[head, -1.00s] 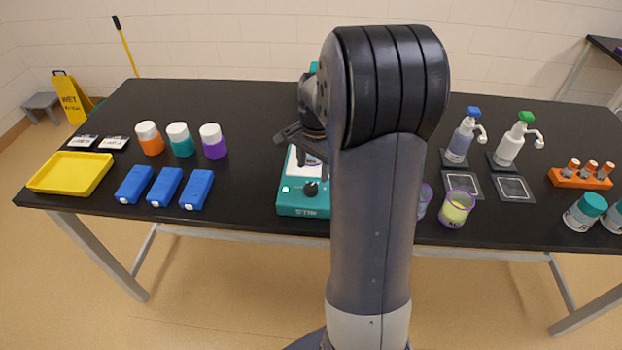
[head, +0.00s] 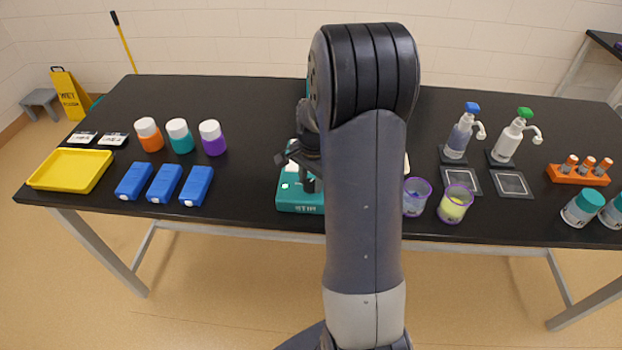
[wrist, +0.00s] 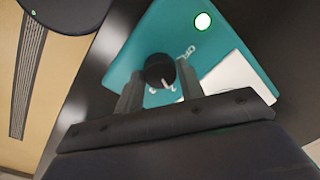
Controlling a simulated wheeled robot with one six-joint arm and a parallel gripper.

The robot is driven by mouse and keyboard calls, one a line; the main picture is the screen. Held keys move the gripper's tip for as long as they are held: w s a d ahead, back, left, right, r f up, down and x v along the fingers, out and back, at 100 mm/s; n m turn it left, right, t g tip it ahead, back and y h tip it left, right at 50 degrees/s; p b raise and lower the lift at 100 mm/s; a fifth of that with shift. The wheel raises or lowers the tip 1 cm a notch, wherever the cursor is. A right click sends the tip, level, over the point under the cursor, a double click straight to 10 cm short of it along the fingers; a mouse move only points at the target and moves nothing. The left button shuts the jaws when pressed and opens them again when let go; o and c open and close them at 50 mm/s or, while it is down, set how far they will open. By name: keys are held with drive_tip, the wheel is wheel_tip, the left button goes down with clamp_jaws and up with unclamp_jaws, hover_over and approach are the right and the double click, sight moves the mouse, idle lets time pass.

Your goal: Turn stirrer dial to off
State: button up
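The teal stirrer (head: 300,208) stands near the table's front edge, partly hidden behind my arm. Its white top shows a little in the head view, and a lit white-green button (wrist: 203,21) shows in the wrist view. The round black dial (wrist: 159,70) is on its teal face, with a light pointer mark toward the bottom of the wrist picture. Small white lettering is printed around it. My gripper (head: 309,182) points down over the dial. Its two fingers are apart, one on each side of the dial; whether they touch it I cannot tell.
Blue boxes (head: 165,184) lie left of the stirrer, with a yellow tray (head: 70,170) beyond. Purple-rimmed cups (head: 455,203) stand to the right, near my arm. Pump bottles (head: 508,142) and an orange rack (head: 578,175) are farther right.

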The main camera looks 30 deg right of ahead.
drive_tip(key=c, duration=0.5)
drive_tip(key=shift+n, duration=0.4)
drive_tip(key=n+b, duration=0.1)
drive_tip(key=n, duration=0.1)
drive_tip(key=shift+n, duration=0.4)
drive_tip(key=n, duration=0.4)
drive_tip(key=shift+w+n+b, duration=0.1)
drive_tip(key=shift+n+b, duration=0.2)
drive_tip(key=n, duration=0.5)
drive_tip(key=shift+g+b, duration=0.3)
drive_tip(key=n, duration=0.4)
drive_tip(key=shift+n, duration=0.3)
